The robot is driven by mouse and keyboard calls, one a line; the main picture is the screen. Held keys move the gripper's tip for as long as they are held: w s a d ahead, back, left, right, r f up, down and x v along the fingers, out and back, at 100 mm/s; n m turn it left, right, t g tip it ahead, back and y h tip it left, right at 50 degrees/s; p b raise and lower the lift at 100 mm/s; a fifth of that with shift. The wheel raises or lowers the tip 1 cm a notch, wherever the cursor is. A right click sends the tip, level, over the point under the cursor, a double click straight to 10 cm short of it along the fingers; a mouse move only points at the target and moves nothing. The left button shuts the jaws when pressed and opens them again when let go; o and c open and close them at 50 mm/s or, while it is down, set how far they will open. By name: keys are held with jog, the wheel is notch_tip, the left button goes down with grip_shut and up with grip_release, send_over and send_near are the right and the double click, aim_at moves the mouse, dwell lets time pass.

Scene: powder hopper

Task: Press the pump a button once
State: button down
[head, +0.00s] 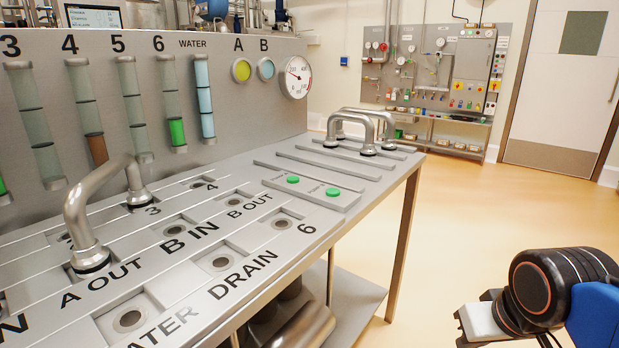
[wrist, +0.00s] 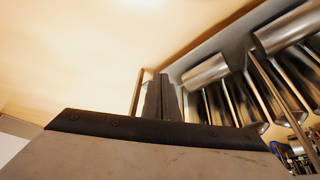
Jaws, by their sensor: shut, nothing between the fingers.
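Two green push buttons sit on a raised metal plate (head: 310,193) at the right part of the sloping bench top in the head view. One is the left green button (head: 293,179), the other the right green button (head: 332,191). Small lettering beside each is too small to read surely, so I cannot tell which is pump A. My gripper (wrist: 162,82) shows in the wrist view as dark fingers, shut and empty. It touches no button there, and no button is in that view. The head view shows only part of my arm at the lower right, apart from the bench.
A bent metal handle (head: 105,205) stands on the bench's left part; more handles (head: 362,130) stand at its far end. A gauge panel (head: 150,80) rises behind the bench top. The floor (head: 480,220) right of the bench is clear. Metal cylinders (wrist: 205,72) show in the wrist view.

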notch_tip(320, 180, up, 28)
jog(key=n+y, duration=0.3)
jog(key=y, duration=0.5)
send_over(297, 179)
jog(key=shift+r, duration=0.15)
jog(key=shift+f, duration=4.4)
jog(key=shift+f, duration=0.1)
jog(key=shift+f, duration=0.35)
